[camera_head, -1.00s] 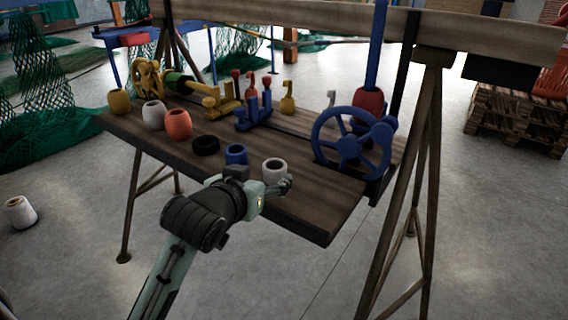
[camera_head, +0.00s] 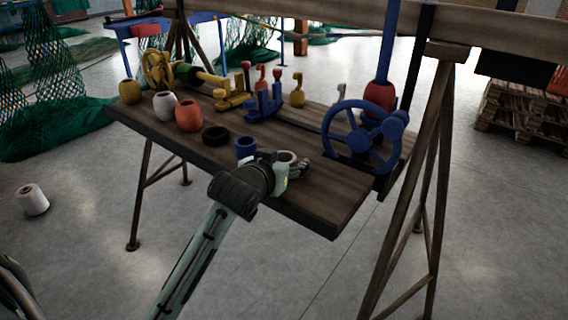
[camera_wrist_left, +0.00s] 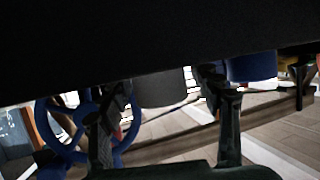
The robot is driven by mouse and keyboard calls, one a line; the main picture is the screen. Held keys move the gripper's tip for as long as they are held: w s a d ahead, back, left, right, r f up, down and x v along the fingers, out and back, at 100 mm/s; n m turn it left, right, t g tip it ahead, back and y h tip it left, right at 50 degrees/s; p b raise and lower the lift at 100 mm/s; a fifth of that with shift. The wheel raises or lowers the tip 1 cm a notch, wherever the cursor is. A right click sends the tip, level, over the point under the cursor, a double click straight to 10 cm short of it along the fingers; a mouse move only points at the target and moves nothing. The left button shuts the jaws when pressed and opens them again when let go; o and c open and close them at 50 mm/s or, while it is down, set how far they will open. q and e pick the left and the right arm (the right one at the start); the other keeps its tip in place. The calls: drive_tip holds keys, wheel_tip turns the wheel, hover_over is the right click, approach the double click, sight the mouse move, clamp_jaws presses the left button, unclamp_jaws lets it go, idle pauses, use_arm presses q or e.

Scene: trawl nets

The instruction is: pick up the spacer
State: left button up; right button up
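Several hollow cylinders stand on the wooden table; which one is called the spacer I cannot tell. The white one (camera_head: 287,157) stands near the front edge, partly hidden behind my left gripper (camera_head: 298,169). In the left wrist view this pale cylinder (camera_wrist_left: 160,89) shows between the two spread fingers of my left gripper (camera_wrist_left: 168,125), with space beside it. The gripper is open, and contact is not visible. A blue cylinder (camera_head: 246,147) stands just left of it and also shows in the wrist view (camera_wrist_left: 252,67), outside the fingers. My right gripper is not in view.
A black ring (camera_head: 215,136), an orange pot (camera_head: 189,116) and a white pot (camera_head: 164,104) stand further left on the table (camera_head: 318,200). A blue handwheel (camera_head: 362,137) stands close on the right. Blue and yellow fittings (camera_head: 264,104) stand behind.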

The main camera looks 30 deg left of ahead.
use_arm(q)
drive_tip(key=c, duration=1)
drive_tip(key=shift+o, duration=0.2)
drive_tip(key=shift+r, duration=0.5)
drive_tip(key=r, duration=0.2)
drive_tip(key=a+r, duration=0.1)
drive_tip(key=shift+s+r, duration=0.3)
drive_tip(key=shift+r, duration=0.1)
drive_tip(key=s+a+r, duration=0.6)
drive_tip(key=a, duration=0.2)
drive_tip(key=shift+s, duration=0.3)
